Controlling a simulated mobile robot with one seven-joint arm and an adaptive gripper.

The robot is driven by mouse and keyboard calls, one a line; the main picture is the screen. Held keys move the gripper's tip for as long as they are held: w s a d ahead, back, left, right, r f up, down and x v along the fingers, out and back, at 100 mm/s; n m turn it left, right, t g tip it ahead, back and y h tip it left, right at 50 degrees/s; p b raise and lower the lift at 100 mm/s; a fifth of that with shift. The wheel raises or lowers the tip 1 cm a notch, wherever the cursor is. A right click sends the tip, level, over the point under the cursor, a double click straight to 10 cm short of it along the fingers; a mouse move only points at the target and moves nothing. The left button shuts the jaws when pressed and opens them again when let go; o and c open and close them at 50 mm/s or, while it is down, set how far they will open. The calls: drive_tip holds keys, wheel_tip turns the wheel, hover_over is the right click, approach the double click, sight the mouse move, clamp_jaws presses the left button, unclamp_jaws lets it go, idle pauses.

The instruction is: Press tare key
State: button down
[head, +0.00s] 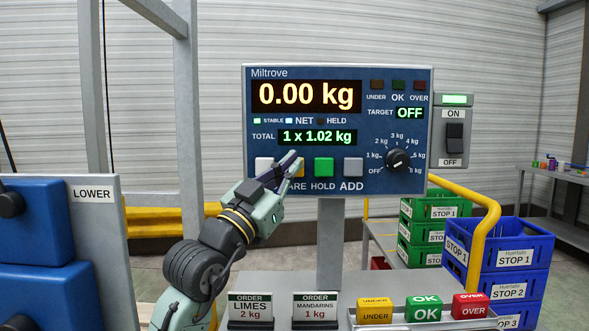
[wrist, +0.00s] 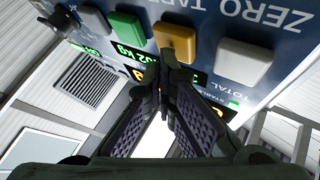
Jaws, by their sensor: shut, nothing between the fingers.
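The scale panel (head: 385,185) shows 0.00 kg with the STABLE and NET lamps lit and a total of 1 x 1.02 kg. The tare key is the orange-yellow button (wrist: 175,38) in the wrist view; in the head view my gripper mostly covers it and part of its label. My gripper (head: 293,160) is shut and empty, its tips at the tare key. In the wrist view the tips (wrist: 167,60) overlap the key's edge; I cannot tell whether they touch it.
The white zero key (wrist: 243,62) and green hold key (head: 324,166) flank the tare key. A grey add key (head: 353,167) and a dial (head: 398,160) lie further right. Order signs (head: 250,309) and UNDER, OK and OVER blocks (head: 424,307) stand below.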

drive_tip(key=shift+s, duration=0.6)
drive_tip(key=shift+s+b, duration=0.4)
drive_tip(key=shift+s, duration=2.1)
